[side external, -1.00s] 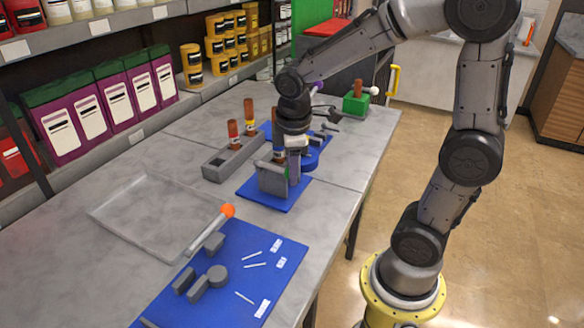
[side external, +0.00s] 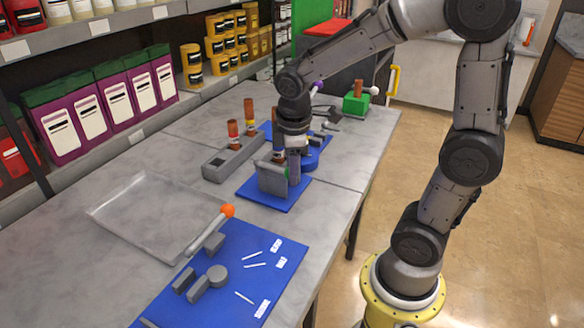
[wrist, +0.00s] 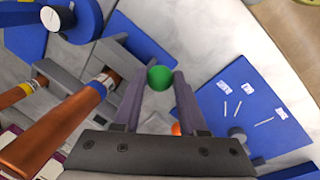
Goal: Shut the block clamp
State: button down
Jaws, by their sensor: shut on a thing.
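The block clamp (side external: 271,181) is a grey block fixture on a small blue plate (side external: 262,201) in the middle of the bench. Its green ball knob (wrist: 159,78) sits between my fingertips in the wrist view. My gripper (wrist: 158,84) is shut on this green knob, with one finger on each side. In the side view my gripper (side external: 292,172) reaches down at the clamp's right side and mostly hides the knob. A copper-coloured rod (wrist: 60,128) rises close to the left finger in the wrist view. The clamp's inner faces are partly hidden.
A grey rack (side external: 222,166) with copper-topped rods stands behind the clamp. A lever with an orange ball (side external: 228,210) and a blue mat (side external: 225,280) with grey parts lie in front. A clear tray (side external: 130,225) is at left. A green block fixture (side external: 356,103) stands farther back.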

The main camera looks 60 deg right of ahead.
jog(key=shift+a, duration=0.1)
jog(key=w+a+m+g, duration=0.2)
jog(key=w+a+m, duration=0.4)
jog(key=m, duration=0.8)
jog(key=shift+w+a, duration=0.25)
jog(key=shift+a, duration=1)
jog(key=shift+r, duration=0.1)
jog(key=shift+c, duration=2.3)
grip_release()
jog(key=shift+g, duration=0.3)
notch_tip(320, 180, up, 14)
jog(key=w+a, duration=0.1)
jog(key=a, duration=0.1)
jog(key=shift+w+f, duration=0.25)
jog(key=shift+w, duration=0.05)
